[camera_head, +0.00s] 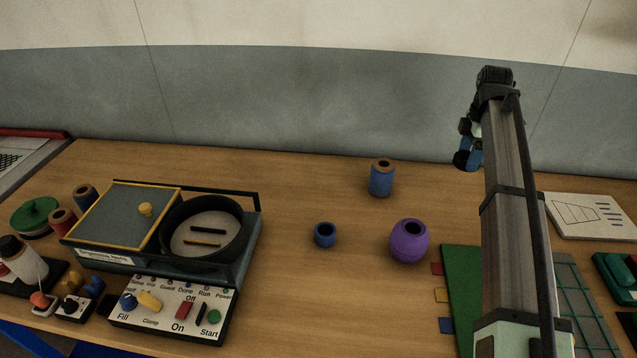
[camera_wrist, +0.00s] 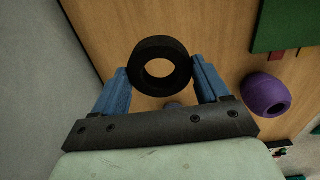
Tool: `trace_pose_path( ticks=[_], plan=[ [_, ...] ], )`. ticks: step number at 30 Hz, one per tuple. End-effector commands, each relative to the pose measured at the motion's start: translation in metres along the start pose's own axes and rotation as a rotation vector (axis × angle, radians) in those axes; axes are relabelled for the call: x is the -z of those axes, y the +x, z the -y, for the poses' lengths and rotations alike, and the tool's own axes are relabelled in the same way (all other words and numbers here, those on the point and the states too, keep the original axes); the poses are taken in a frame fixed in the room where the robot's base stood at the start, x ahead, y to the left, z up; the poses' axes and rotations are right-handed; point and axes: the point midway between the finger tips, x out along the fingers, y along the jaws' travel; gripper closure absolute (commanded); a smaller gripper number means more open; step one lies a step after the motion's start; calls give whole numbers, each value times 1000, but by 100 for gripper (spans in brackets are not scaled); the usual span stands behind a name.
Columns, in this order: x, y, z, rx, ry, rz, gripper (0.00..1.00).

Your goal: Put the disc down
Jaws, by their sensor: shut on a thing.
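The disc is a thick black ring (camera_wrist: 143,83) with an open centre, seen in the wrist view between my blue fingertips. My gripper (camera_wrist: 161,68) is shut on its outer sides and holds it above the wooden table (camera_wrist: 215,30). In the head view my gripper (camera_head: 468,152) is at the back right, and the dark disc (camera_head: 461,160) shows at its lower end. The arm hides part of the gripper there. Its height above the table is hard to judge.
A blue spool (camera_head: 381,180), a small blue ring (camera_head: 325,235) and a purple pot (camera_head: 409,241) stand mid-table. A green mat (camera_head: 459,290) lies at right, partly behind my arm. A machine with a round black basin (camera_head: 240,238) stands left. Bare wood lies between.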

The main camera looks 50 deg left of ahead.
Motion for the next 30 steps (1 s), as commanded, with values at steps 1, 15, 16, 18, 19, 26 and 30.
trace_pose_path(
  ticks=[1, 15, 16, 18, 19, 26, 30],
  plan=[
    [0, -10, -1, -2, 0, 0, 57],
    [77, -31, -18, 0, -4, 0, 57],
    [87, -31, -19, 0, -4, 0, 57],
    [112, -31, -23, 0, -5, 0, 57],
    [124, -31, -25, 0, -5, 0, 57],
    [221, -31, -30, -1, -4, 0, 57],
    [281, -31, -28, -1, -4, 0, 57]
  ],
)
